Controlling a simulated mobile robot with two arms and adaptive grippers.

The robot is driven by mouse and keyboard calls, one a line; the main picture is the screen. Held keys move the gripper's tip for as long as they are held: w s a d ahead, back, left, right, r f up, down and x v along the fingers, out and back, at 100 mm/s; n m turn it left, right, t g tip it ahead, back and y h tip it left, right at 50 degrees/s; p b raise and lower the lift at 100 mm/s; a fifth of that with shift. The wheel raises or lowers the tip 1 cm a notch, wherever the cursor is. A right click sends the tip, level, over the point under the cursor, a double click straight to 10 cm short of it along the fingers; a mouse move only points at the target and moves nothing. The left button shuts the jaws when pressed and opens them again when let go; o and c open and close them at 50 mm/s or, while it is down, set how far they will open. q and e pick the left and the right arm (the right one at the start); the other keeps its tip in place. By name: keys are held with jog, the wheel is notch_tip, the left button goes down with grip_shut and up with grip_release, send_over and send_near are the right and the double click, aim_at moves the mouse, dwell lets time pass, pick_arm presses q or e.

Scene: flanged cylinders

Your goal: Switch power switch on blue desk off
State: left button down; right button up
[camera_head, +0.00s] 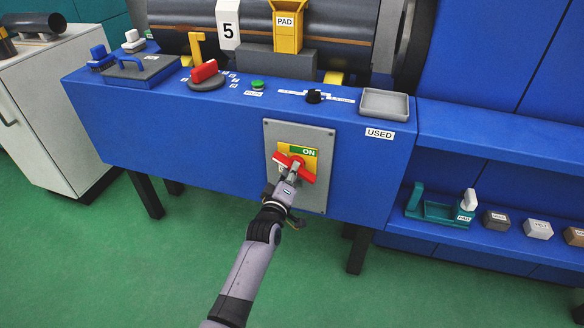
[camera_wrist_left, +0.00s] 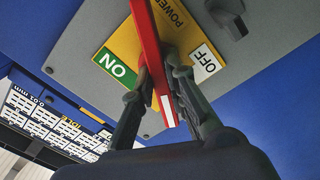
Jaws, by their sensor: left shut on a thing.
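The power switch has a red handle (camera_head: 293,167) on a yellow plate (camera_head: 312,161) with a green ON label (camera_head: 308,152). It sits on a grey panel (camera_head: 323,195) on the front of the blue desk (camera_head: 220,150). The handle lies tilted across the plate. In the left wrist view the red handle (camera_wrist_left: 148,35) runs between my fingers, with the ON label (camera_wrist_left: 115,66) to its left and a white OFF label (camera_wrist_left: 206,63) to its right. My left gripper (camera_head: 292,177) is shut on the handle; it also shows in the wrist view (camera_wrist_left: 168,88). My right gripper is not visible.
The desk top holds a red-handled valve (camera_head: 204,73), a green button (camera_head: 257,85), a black knob (camera_head: 314,96) and a grey tray (camera_head: 384,103). A blue shelf (camera_head: 500,140) stands to the right. Green floor (camera_head: 130,270) is open in front.

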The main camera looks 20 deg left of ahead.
pick_arm(q)
jog(key=n, duration=0.2)
jog(key=shift+n, duration=1.8)
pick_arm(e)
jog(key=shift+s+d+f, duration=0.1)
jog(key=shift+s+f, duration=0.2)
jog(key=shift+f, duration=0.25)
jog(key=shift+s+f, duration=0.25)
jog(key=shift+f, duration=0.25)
pick_arm(q)
jog(key=c, duration=1.6)
grip_release()
jog(key=shift+s+f, duration=0.1)
jog(key=shift+s, duration=0.05)
jog(key=s, duration=1.1)
jog(key=shift+s+a, duration=0.25)
jog(key=shift+s, duration=0.1)
